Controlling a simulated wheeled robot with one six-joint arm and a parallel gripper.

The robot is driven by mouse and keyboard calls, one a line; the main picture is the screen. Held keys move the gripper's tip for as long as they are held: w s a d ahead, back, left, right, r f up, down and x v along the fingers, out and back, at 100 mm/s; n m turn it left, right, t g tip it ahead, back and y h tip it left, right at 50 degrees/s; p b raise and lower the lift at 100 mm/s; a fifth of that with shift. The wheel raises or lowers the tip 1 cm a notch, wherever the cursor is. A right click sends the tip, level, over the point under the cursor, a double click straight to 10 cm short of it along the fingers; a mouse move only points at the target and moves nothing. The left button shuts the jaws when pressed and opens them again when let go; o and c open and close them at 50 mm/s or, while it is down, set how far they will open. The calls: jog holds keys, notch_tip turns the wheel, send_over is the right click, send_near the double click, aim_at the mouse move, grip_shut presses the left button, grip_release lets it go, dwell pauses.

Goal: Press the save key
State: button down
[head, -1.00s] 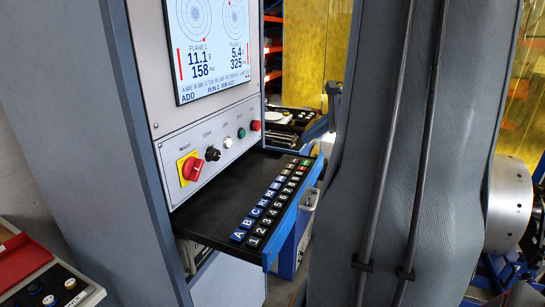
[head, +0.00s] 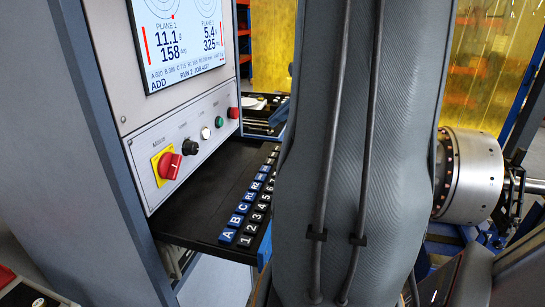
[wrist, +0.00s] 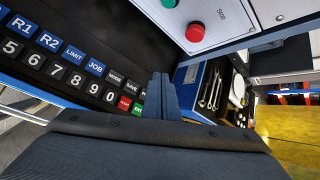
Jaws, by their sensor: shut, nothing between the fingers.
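The save key (wrist: 132,87) is a small dark key with white lettering on the keyboard in the wrist view. It sits right of the mode key (wrist: 115,78) and just left of my gripper (wrist: 160,78). My gripper's fingers are together and empty, pointing up the picture near the keyboard's right end. I cannot tell whether they touch a key. A red key (wrist: 124,102) and a green key (wrist: 138,109) lie below the save key.
The machine cabinet panel holds a red rotary switch (head: 168,166) and a red stop button (wrist: 195,31) above the keyboard shelf. A tool tray (wrist: 185,90) lies beyond the shelf. A metal rotor (head: 472,178) stands at the right.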

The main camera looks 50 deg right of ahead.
aim_at(277, 155)
jog(key=shift+f+b, duration=2.8)
jog(key=shift+f, duration=1)
jog(key=shift+f, duration=0.1)
jog(key=shift+f+b, duration=0.3)
jog(key=shift+f, duration=0.05)
jog(key=shift+f+b, duration=0.3)
jog(key=shift+f, duration=0.15)
jog(key=shift+r, duration=0.15)
jog(key=shift+r+p, duration=0.75)
jog(key=shift+r+p, duration=2.1)
jog(key=shift+r, duration=0.45)
